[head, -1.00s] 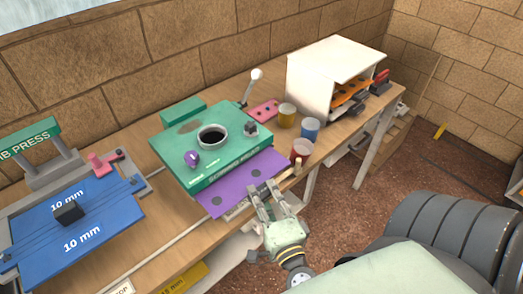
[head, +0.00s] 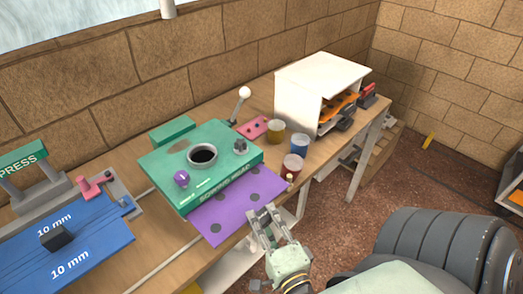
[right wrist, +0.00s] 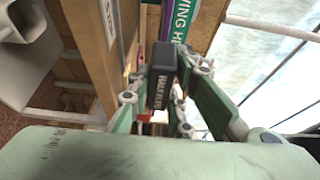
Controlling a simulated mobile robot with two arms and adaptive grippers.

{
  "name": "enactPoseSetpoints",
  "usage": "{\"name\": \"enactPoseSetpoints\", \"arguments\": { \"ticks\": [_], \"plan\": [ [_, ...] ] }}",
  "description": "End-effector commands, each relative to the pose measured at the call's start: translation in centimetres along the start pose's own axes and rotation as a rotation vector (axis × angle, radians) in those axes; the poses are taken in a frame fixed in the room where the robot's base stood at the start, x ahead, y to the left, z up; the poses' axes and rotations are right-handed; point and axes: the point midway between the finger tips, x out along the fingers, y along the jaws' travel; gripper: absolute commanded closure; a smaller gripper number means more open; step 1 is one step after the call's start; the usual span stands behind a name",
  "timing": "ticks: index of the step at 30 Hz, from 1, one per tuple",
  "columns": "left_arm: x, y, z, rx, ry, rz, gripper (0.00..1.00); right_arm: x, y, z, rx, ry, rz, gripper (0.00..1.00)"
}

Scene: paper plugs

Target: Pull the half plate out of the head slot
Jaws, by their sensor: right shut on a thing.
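The purple half plate (head: 237,208) with dark round spots sticks out of the front slot of the green head (head: 200,160), and its rear part is hidden inside. My right gripper (head: 262,214) is at the plate's front edge, in front of the bench. In the right wrist view my right gripper (right wrist: 160,92) is shut on a dark block-shaped handle (right wrist: 163,72) with white lettering that begins "HALF". A thin purple strip (right wrist: 165,20) of the plate shows beyond the handle. My left gripper is in neither view.
Red (head: 292,166), blue (head: 299,145) and yellow (head: 276,130) cups stand right of the head. A white shelf box (head: 300,95) is behind them. A blue plate (head: 90,245) on a press lies at left. The floor right of the bench is open.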

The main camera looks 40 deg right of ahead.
Motion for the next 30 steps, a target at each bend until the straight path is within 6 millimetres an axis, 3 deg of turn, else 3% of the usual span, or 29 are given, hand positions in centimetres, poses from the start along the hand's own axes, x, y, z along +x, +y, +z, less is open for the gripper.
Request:
{"name": "enactPoseSetpoints", "arguments": {
  "ticks": [30],
  "plan": [
    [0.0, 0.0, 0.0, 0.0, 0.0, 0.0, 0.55, -2.9, 0.0, -1.1, 0.001, 0.0, 0.0, 1.0]
  ]
}}
